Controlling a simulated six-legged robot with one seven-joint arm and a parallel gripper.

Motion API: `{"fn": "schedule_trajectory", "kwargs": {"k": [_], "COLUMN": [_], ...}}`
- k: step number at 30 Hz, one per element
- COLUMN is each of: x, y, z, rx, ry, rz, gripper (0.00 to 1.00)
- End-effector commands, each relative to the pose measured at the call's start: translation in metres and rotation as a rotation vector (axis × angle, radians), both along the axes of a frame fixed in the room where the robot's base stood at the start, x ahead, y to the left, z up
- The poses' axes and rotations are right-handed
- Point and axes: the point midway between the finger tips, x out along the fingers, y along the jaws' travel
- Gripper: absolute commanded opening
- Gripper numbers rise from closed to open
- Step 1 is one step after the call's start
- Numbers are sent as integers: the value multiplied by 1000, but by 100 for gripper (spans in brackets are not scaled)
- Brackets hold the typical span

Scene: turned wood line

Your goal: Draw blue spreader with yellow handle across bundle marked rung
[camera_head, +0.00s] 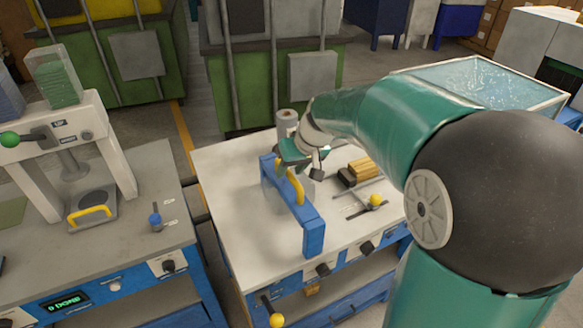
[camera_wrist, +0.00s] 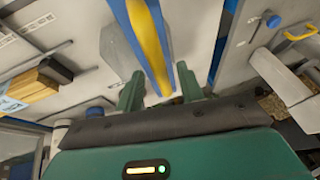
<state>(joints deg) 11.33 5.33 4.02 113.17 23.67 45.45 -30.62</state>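The blue spreader (camera_head: 313,232) stands on the white worktop, its yellow handle (camera_head: 299,188) along its top. My gripper (camera_head: 299,164) is at the handle's far end, above the spreader. In the wrist view the two green fingers of my gripper (camera_wrist: 160,90) are apart, with the yellow handle (camera_wrist: 148,42) running between them. Gaps show beside the handle, and I see no grip on it. A bundle of light wood (camera_head: 366,168) lies right of the spreader; it also shows at left in the wrist view (camera_wrist: 30,88). I cannot read its marking.
A dark block (camera_head: 347,177) sits against the bundle. A yellow-knobbed lever (camera_head: 375,200) is in front of it. A grey post (camera_head: 288,122) stands behind the spreader. A white press (camera_head: 120,150) stands on the left bench. The worktop left of the spreader is clear.

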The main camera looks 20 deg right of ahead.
Motion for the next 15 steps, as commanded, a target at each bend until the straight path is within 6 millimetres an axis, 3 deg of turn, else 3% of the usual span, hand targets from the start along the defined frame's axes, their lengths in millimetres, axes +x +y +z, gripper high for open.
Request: {"fn": "schedule_trajectory", "kwargs": {"k": [6,12,15], "x": [0,0,0], "y": [0,0,0], "z": [0,0,0], "rx": [0,0,0], "ry": [-1,-1,-1], "rz": [0,0,0], "gripper": [38,0,0]}}
